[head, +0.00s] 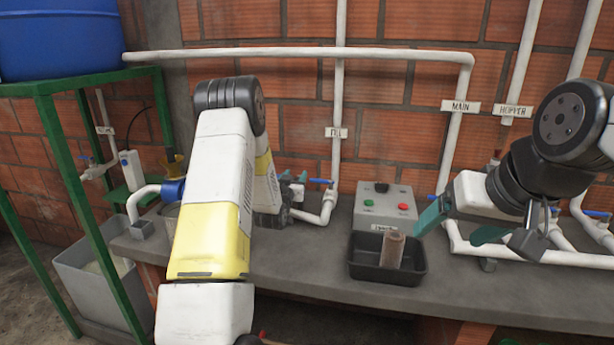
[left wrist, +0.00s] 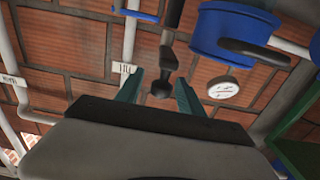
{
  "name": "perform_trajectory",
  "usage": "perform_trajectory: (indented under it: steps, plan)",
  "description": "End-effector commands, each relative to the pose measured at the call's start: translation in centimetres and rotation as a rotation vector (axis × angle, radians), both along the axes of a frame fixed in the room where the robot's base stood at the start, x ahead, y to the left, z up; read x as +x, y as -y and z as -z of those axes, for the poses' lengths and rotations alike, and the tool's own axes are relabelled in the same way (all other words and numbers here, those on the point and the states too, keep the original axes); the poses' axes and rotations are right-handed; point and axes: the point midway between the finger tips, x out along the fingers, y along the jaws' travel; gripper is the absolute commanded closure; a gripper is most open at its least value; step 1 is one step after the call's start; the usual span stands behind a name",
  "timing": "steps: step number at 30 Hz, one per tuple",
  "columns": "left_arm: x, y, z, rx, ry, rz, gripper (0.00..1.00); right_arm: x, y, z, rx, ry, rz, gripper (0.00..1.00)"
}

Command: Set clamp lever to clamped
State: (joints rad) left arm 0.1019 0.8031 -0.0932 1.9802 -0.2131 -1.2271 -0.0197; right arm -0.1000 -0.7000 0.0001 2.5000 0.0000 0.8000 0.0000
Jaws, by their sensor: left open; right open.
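A dark lever with a rounded knob (left wrist: 160,86) shows in the left wrist view; I take it for the clamp lever, but its setting cannot be told. My left gripper (left wrist: 159,90) is open, with its teal fingers to either side of the knob in the picture. No contact shows, and the depth between them is unclear. In the head view my left arm hides the lever and most of that gripper. My right gripper (head: 452,232) is open and empty, above the counter just right of a black tray (head: 385,279).
A blue housing (left wrist: 236,32) with a black handle and a white round gauge (left wrist: 223,87) are right of the knob. A brown cylinder (head: 392,249) stands in the tray, before a control box (head: 384,205). White pipes (head: 300,55) line the brick wall. A green frame (head: 78,180) stands left.

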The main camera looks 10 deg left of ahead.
Motion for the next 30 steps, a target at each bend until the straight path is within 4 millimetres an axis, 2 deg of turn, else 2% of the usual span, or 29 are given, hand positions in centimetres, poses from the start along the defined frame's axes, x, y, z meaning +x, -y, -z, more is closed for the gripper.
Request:
perform_trajectory:
  steps: [3, 11, 12, 18, 19, 30]
  plan:
    - [0.88, 0.06, 0.01, 0.000, -0.001, 0.000, 0.55, 0.00, 0.00, 0.00, 0.000, 0.000, 0.000, 0.21]
    - [1.08, 0.08, 0.02, 0.000, -0.001, 0.000, 0.55, 0.00, 0.00, 0.00, 0.000, 0.000, 0.000, 0.21]
    - [1.08, 0.08, 0.01, 0.000, -0.001, 0.000, 0.57, 0.00, 0.00, 0.00, 0.000, 0.000, 0.000, 0.21]
    - [1.07, 0.07, 0.00, 0.000, -0.001, 0.000, 0.96, 0.00, 0.00, 0.00, 0.000, 0.000, 0.000, 0.21]
    - [1.07, 0.07, 0.00, 0.000, -0.001, 0.000, 1.00, 0.00, 0.00, 0.00, 0.000, 0.000, 0.000, 0.21]
    - [1.06, 0.07, -0.01, 0.000, -0.001, 0.000, 1.00, 0.00, 0.00, 0.00, 0.000, 0.000, 0.000, 0.21]
